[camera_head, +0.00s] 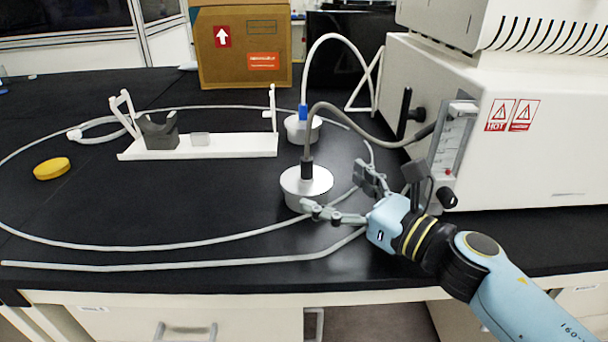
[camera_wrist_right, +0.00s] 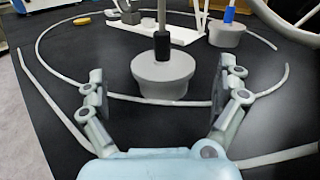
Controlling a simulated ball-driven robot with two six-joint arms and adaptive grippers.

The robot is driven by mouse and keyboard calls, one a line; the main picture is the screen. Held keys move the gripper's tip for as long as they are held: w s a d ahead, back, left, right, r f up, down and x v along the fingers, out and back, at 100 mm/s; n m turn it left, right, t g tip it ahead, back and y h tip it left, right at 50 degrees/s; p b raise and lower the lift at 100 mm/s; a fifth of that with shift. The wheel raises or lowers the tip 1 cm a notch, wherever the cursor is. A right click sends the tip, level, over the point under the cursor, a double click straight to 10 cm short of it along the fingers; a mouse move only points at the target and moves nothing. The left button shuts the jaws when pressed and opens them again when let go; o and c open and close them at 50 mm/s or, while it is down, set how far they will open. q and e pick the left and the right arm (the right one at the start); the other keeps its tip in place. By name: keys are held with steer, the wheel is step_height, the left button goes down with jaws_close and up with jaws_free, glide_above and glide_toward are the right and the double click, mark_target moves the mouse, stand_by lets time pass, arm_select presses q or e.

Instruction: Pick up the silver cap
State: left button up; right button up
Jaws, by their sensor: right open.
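A silver cap (camera_head: 306,187) with a black stem and a grey hose stands upright on the black bench in the head view. It also shows in the right wrist view (camera_wrist_right: 163,75), centred ahead of the fingers. A second silver cap (camera_head: 303,129) with a blue collar stands farther back; in the wrist view it is at the upper right (camera_wrist_right: 227,36). My right gripper (camera_head: 346,197) is open just to the right of the nearer cap, its fingers spread and pointing at it. In the wrist view nothing is between the fingertips (camera_wrist_right: 162,84). My left gripper is not in view.
A white freeze dryer (camera_head: 485,120) stands at the right. A white rack (camera_head: 230,145) and a yellow lid (camera_head: 52,168) are at the left. Loose grey tubing (camera_head: 190,245) loops over the bench. A cardboard box (camera_head: 243,45) stands at the back.

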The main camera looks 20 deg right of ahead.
mark_target(311, 172)
steer(key=shift+x, duration=1.1)
steer(key=shift+w+a, duration=0.1)
steer(key=shift+w, duration=0.25)
steer(key=x, duration=0.3)
steer(key=shift+w+p, duration=0.3)
steer(key=shift+w, duration=0.1)
steer(key=shift+w+a, duration=0.3)
steer(key=shift+w, duration=0.15)
steer(key=c, duration=2.1)
arm_select(q)
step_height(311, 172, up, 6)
steer(key=p, duration=0.5)
arm_select(e)
step_height(311, 172, up, 10)
jaws_close()
